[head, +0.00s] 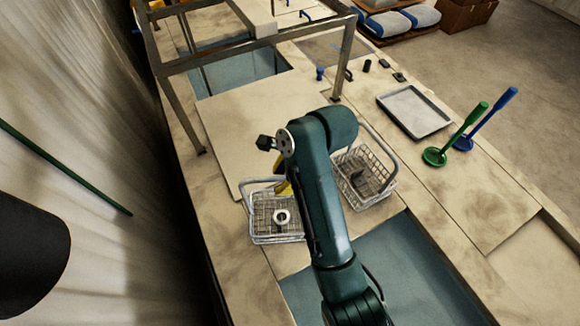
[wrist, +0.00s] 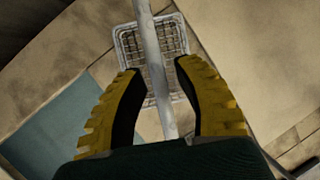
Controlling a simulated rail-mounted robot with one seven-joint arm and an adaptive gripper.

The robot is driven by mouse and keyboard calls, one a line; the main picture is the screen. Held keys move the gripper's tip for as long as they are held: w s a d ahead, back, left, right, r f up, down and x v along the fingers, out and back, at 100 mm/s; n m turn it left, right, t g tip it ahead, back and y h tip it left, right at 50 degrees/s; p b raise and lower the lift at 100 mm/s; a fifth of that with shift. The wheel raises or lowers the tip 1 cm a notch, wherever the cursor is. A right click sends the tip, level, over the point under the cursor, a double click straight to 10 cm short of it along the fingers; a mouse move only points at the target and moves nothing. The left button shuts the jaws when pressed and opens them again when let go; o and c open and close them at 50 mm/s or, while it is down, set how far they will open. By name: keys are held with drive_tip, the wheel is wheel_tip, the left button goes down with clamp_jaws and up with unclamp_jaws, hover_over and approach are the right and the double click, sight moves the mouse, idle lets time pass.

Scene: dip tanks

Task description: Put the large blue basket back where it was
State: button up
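Two wire baskets stand on the bench in the head view, and both look grey rather than blue. The left basket (head: 278,240) has a raised handle and holds a pale ring-shaped part (head: 282,217). The right basket (head: 382,190) has a raised handle and holds a dark part. My gripper (head: 284,188) is at the left basket's handle, mostly hidden behind my arm. In the wrist view, my gripper's yellow fingers (wrist: 157,66) are open on both sides of a grey handle bar (wrist: 150,45), with gaps visible. A mesh basket (wrist: 128,42) lies below.
A tank with blue-grey liquid (head: 400,270) is at the front, close to both baskets. Another tank (head: 240,72) lies under a metal frame (head: 250,45). A grey tray (head: 413,110), a green tool (head: 436,157) and a blue tool (head: 465,143) are at the right. A flat pale panel (head: 250,115) lies behind the baskets.

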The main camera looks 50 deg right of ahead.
drive_tip(key=v, duration=1.1)
drive_tip(key=shift+s, duration=0.1)
drive_tip(key=w+a+r+n+t+h, duration=0.2)
drive_tip(key=w+a+r+n+t, duration=0.25)
drive_tip(key=w+n, duration=0.3)
drive_tip(key=w+a+r+n+t+h, duration=0.1)
drive_tip(key=w+a+r+n+t, duration=0.25)
drive_tip(key=w+r+n, duration=0.35)
drive_tip(key=s+a+r+n+t, duration=0.4)
drive_tip(key=a+r+n+t, duration=0.1)
drive_tip(key=a+r+n, duration=0.1)
drive_tip(key=s+a+r+n+t, duration=0.4)
drive_tip(key=a+r+n+t, duration=0.1)
drive_tip(key=a+r+n, duration=0.1)
wheel_tip(320, 180, up, 2)
drive_tip(key=shift+s+a+r, duration=0.1)
drive_tip(key=shift+s+a, duration=0.25)
drive_tip(key=shift+a, duration=0.2)
